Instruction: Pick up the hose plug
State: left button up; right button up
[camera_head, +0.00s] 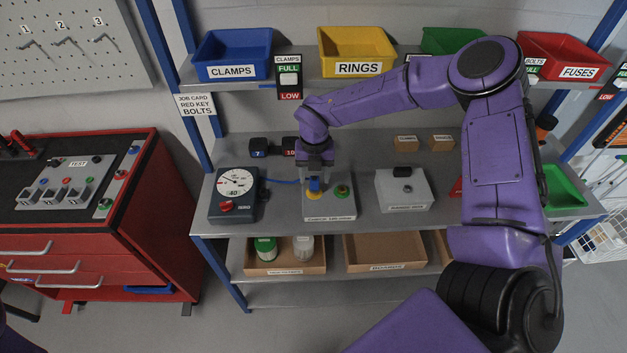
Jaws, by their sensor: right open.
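A blue hose (281,181) runs right from the dark gauge box (236,191) towards a small blue plug (315,184). The plug stands over a yellow fitting (315,196) on the light grey test block (328,212). A green fitting (342,191) sits to its right. My right gripper (315,174) points down over the plug, its fingers open at the plug's top. The fingers are small and partly hide the plug, so I cannot tell whether they touch it. My left gripper is out of view.
A grey box with a dark knob (404,190) stands right of the block. Dark weights (259,147) lie behind. Labelled bins, including a yellow one (356,50), line the upper shelf. My right arm spans the right side. A red workbench (100,240) stands left.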

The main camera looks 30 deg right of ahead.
aim_at(315, 178)
notch_tip(315, 178, down, 3)
jog(key=shift+s+a+r+p, duration=0.1)
jog(key=shift+s+r+p, duration=0.1)
jog(key=shift+p, duration=0.1)
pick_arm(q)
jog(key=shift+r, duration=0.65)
pick_arm(e)
jog(key=shift+f, duration=0.25)
grip_shut()
jog(key=shift+w+r, duration=0.1)
jog(key=shift+r, duration=0.3)
notch_tip(315, 178, up, 3)
jog(key=shift+a+f+b, duration=0.15)
jog(key=shift+b, duration=0.45)
pick_arm(q)
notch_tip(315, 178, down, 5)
jog(key=b, duration=0.4)
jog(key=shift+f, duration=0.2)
pick_arm(e)
jog(key=s+a+r, duration=0.7)
jog(key=s+r, duration=0.2)
jog(key=s, duration=0.3)
jog(key=shift+r, duration=0.3)
